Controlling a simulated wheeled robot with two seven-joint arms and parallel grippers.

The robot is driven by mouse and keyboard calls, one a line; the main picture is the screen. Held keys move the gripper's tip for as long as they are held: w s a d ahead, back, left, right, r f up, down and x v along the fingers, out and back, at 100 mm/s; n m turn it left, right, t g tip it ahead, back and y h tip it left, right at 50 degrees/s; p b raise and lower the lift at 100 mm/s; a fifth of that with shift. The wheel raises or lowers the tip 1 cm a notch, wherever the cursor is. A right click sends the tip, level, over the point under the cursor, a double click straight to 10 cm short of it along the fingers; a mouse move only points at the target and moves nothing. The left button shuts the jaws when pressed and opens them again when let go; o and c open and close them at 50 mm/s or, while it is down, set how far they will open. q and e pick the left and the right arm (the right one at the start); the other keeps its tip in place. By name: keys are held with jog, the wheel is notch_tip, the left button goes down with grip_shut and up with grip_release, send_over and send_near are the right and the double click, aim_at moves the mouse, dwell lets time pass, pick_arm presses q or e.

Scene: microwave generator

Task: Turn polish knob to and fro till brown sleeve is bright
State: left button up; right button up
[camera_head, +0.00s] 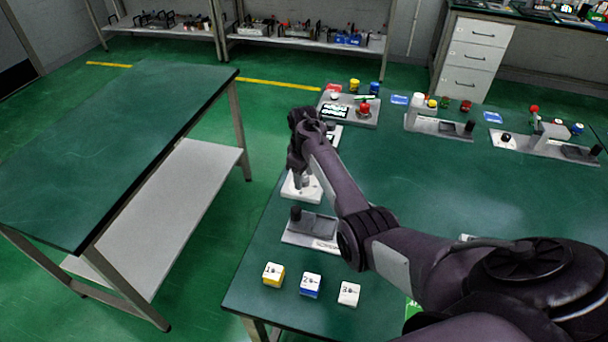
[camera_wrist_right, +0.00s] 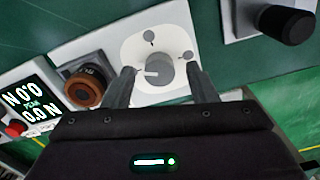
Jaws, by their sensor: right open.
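The polish knob (camera_wrist_right: 157,70) is a grey round knob with a white pointer mark, on a white plate (camera_wrist_right: 181,42) in the right wrist view. The fingers of my right gripper (camera_wrist_right: 160,68) are open, one on each side of the knob, with gaps visible. The brown sleeve (camera_wrist_right: 84,90) is a dull orange-brown ring on a dark round part, left of the plate. In the head view my right gripper (camera_head: 302,178) points down over the white base (camera_head: 300,191); the arm hides much of the knob, and I cannot make out the sleeve there. My left gripper is not in view.
A device with a black display (camera_wrist_right: 33,100) and red button (camera_wrist_right: 16,129) stands beside the sleeve. A black cylinder (camera_wrist_right: 287,24) stands on a grey fixture at right. Numbered blocks, including a yellow one (camera_head: 273,275), line the table's front. Other fixtures (camera_head: 440,124) stand further back.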

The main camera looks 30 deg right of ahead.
jog(key=shift+f, duration=0.35)
jog(key=c, duration=1)
